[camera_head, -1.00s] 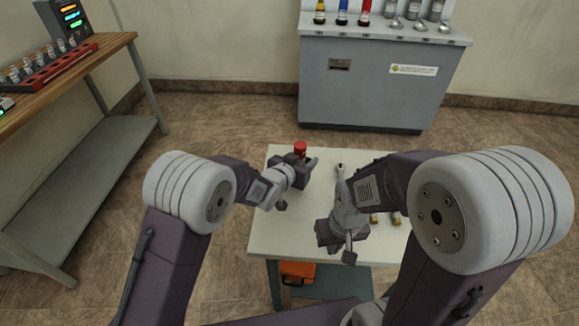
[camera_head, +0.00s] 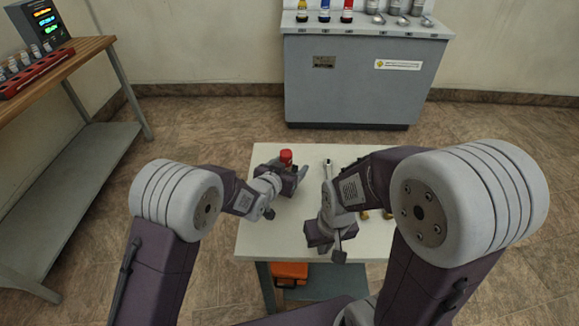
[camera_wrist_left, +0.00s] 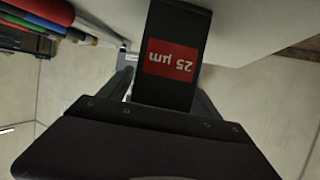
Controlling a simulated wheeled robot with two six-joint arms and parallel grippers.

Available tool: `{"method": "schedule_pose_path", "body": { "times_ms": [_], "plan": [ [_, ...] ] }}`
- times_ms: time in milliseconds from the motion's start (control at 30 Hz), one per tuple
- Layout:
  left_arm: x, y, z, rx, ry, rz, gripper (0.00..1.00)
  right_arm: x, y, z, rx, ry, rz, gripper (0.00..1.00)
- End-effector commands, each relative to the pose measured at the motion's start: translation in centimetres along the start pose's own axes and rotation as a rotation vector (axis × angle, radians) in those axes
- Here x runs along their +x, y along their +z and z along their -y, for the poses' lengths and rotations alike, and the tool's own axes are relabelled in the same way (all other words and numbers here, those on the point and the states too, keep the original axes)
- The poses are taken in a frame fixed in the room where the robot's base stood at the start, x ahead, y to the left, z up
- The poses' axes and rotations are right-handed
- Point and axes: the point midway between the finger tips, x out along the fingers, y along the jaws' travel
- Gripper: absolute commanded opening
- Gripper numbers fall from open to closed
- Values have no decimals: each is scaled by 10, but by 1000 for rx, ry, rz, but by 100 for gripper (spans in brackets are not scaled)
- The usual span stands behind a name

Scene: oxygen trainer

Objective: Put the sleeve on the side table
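My left gripper (camera_head: 290,172) is over the back left part of a small white table (camera_head: 285,240). It is shut on an upright piece with a red top (camera_head: 286,155), which I take for the sleeve. In the left wrist view this sleeve is a black body with a red "25 µm" label (camera_wrist_left: 172,57) between the fingers. Whether its bottom touches the table is hidden. My right gripper (camera_head: 325,240) is over the front middle of the same table, and its fingertips are too unclear to judge.
A silver wrench-like tool (camera_head: 328,170) lies beside my right wrist. Small brass pieces (camera_head: 376,214) are partly hidden by my right arm. A grey cabinet (camera_head: 350,85) with bottles stands behind. A wooden bench (camera_head: 70,60) with a red rack (camera_head: 35,72) is at the left.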

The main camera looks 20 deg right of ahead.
Motion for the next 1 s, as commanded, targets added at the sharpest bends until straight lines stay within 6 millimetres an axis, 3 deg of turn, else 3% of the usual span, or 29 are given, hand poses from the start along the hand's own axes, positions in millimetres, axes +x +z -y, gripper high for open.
{"method": "schedule_pose_path", "body": {
  "times_ms": [300, 700, 1000],
  "plan": [
    [-7, -6, 0, 0, 0, -1, 73, -5, -1, 0, 0, 0, 0, 0],
    [-93, -5, 0, 0, -1, -1, 73, -12, -1, 0, 0, 0, 0, 0],
    [-122, -4, 0, 0, 0, 0, 73, -13, -1, 0, 0, 0, 0, 0]
  ]
}}
